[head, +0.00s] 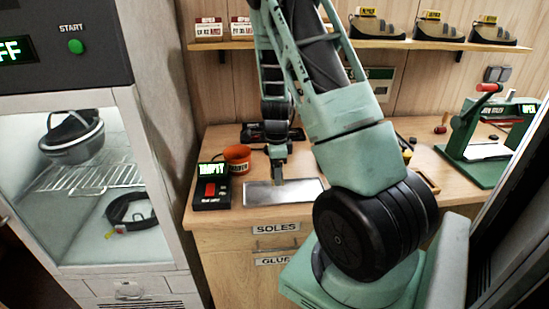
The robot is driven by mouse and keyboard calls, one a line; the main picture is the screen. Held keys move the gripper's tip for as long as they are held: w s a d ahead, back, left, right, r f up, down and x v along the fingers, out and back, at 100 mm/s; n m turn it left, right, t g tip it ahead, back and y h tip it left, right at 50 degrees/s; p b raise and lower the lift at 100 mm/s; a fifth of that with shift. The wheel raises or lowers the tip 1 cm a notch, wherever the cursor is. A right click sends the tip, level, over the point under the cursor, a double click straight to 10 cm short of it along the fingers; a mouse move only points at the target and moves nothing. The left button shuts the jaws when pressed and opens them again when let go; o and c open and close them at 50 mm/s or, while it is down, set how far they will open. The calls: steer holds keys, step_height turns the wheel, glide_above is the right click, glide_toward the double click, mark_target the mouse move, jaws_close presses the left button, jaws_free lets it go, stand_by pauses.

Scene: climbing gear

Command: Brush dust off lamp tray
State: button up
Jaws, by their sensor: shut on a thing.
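The silver metal tray (303,192) lies flat on the wooden bench, near its front edge. My gripper (278,166) points down over the back left part of the tray. It is shut on a slim upright thing, likely the brush (279,181), of which only a small tan lower end shows. That end is at or just above the tray; I cannot tell if it touches. Dust on the tray is too fine to make out.
A black box (212,187) with a red switch and a lit green display stands left of the tray. An orange jar (237,155) is behind it. A green press (478,140) stands at right. A cabinet (160,190) borders the bench at left.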

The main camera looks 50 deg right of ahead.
steer(key=shift+r+p, duration=0.75)
steer(key=shift+r, duration=0.5)
